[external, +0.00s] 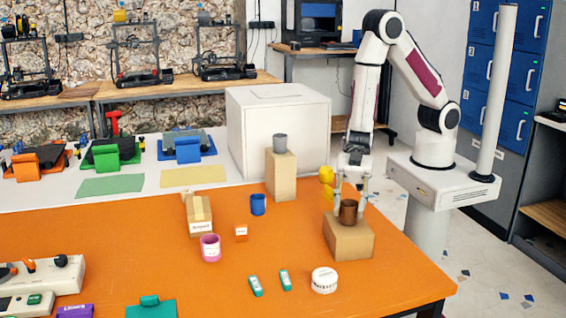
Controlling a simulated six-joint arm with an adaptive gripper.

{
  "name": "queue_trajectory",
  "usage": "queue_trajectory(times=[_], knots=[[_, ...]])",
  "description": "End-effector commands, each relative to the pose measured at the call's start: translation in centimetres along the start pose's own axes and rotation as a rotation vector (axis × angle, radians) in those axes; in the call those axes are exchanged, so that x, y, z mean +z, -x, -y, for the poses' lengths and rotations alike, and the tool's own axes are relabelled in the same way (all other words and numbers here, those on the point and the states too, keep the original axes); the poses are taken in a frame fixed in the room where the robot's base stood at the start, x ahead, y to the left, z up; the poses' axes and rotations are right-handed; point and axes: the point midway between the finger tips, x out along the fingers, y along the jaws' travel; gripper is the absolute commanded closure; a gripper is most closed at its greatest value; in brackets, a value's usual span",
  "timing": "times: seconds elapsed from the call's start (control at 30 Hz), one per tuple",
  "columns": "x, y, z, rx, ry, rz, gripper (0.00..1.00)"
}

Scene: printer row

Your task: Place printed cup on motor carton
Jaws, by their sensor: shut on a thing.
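A brown cup (348,213) is upright between the fingers of my gripper (350,199), which points down and is shut on it. The cup is at the top of a plain cardboard carton (348,242) near the table's right edge. I cannot tell whether its base touches the carton's top. A second, smaller carton (200,228) with a label stands left of the middle; its print is too small to read surely.
A blue cup (258,205), a pink cup (210,248) and a small orange box (241,233) stand mid-table. A grey cup (280,144) tops a tall box (281,176). A white round tub (324,280) is in front of the carton. A large white box (278,125) stands behind.

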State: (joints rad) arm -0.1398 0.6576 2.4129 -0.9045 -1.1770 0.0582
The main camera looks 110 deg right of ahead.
Motion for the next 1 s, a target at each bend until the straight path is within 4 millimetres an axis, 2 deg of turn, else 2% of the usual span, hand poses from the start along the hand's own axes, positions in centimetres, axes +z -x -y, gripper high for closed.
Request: queue_trajectory(times=[0.3,0.33,0.4,0.87,1.0], knots=[[0.28,-0.11,-0.01,0.000,0.000,0.000,0.81],[0.26,-0.10,-0.01,0.000,0.000,0.000,0.64],[0.24,-0.10,-0.01,0.000,0.000,0.000,0.52],[0.07,-0.04,0.00,0.000,0.000,-0.001,0.52],[-0.07,0.51,-0.07,0.001,0.000,-0.001,0.52]])
